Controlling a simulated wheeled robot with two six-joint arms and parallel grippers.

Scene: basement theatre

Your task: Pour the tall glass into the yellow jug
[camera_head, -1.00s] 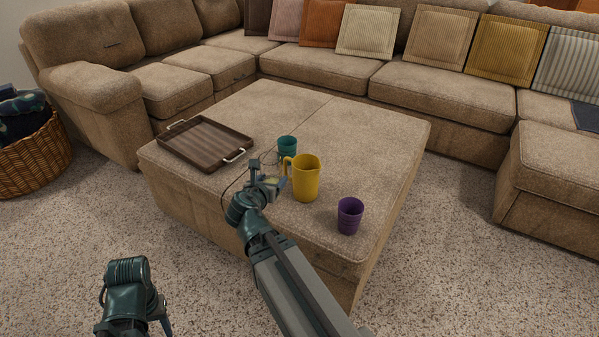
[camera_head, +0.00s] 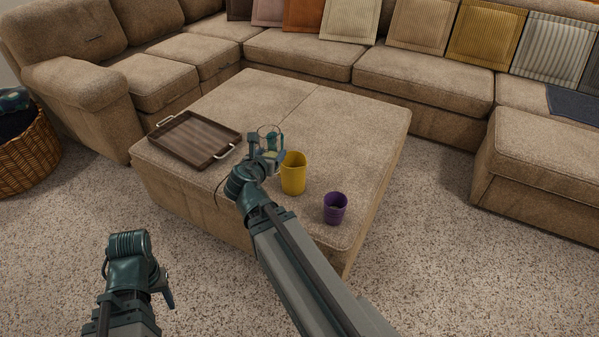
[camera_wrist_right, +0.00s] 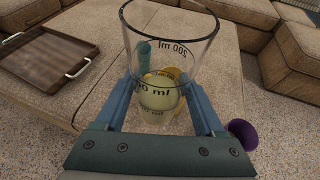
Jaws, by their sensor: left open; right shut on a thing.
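The tall glass (camera_wrist_right: 172,45) is clear with dark ml marks and holds something pale in its lower part. My right gripper (camera_head: 268,150) is shut on it; the glass's clear rim (camera_head: 270,131) shows above the fingers in the head view. The yellow jug (camera_head: 293,175) stands upright on the ottoman, just right of my right gripper in the head view. In the right wrist view the jug (camera_wrist_right: 182,77) shows partly through the glass. My left gripper (camera_head: 166,288) is open and empty, low at the left, away from the ottoman; its fingers are barely visible.
A purple cup (camera_head: 334,208) stands on the ottoman (camera_head: 345,125) right of the jug, near the front edge. A teal cup (camera_wrist_right: 144,52) shows behind the glass. A brown tray (camera_head: 194,139) lies at the left. The ottoman's back right is clear.

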